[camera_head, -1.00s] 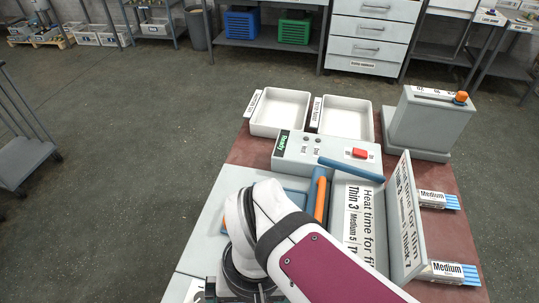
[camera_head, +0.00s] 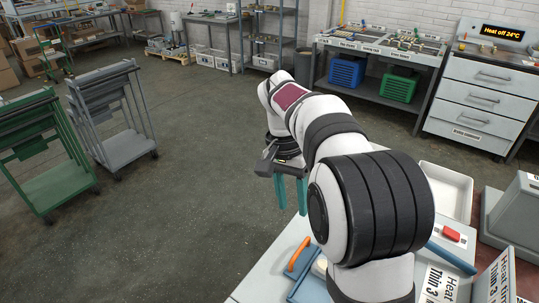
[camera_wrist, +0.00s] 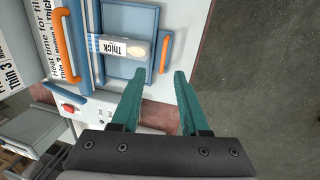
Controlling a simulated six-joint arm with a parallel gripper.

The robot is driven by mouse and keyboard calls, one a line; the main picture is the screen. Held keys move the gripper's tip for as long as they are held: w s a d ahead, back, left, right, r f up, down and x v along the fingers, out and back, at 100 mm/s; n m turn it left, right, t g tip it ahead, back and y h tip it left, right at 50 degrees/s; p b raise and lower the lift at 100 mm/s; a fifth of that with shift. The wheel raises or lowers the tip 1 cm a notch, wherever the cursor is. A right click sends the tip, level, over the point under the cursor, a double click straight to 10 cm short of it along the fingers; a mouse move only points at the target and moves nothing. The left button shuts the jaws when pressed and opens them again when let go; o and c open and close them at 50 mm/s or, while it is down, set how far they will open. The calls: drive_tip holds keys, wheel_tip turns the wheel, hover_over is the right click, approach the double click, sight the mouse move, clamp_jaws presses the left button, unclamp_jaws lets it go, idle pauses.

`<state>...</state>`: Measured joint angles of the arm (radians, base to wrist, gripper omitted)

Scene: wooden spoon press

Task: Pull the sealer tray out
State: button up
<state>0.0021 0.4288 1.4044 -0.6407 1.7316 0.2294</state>
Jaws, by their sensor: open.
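The blue sealer tray (camera_wrist: 120,67) shows in the wrist view with a pack labelled "Thick" (camera_wrist: 120,47) lying across it. Its orange handle (camera_wrist: 165,52) is on the tray's right edge. In the head view the orange handle (camera_head: 299,254) and a corner of the blue tray (camera_head: 303,289) show at the bottom, partly hidden by my arm. How far out the tray sits I cannot tell. My gripper (camera_head: 291,208) has teal fingers, apart and empty, pointing down. In the wrist view the gripper (camera_wrist: 160,73) appears below the handle, not holding it.
A second orange bar (camera_wrist: 60,45) is left of the tray. A red switch (camera_head: 451,233), a blue bar (camera_head: 452,258) and a white bin (camera_head: 447,191) are right of my arm. Grey (camera_head: 115,120) and green (camera_head: 50,150) carts stand on the floor at left, with open floor between.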

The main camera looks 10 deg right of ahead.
sight(300, 249)
drive_tip(key=d+f, duration=0.1)
drive_tip(key=f, duration=0.4)
drive_tip(key=d+f, duration=0.1)
drive_tip(key=f, duration=0.5)
drive_tip(key=d+f, duration=0.1)
drive_tip(key=f, duration=0.4)
drive_tip(key=shift+w+f, duration=0.35)
drive_tip(key=shift+f, duration=0.05)
drive_tip(key=shift+c, duration=0.3)
clamp_jaws()
drive_tip(key=shift+r, duration=0.1)
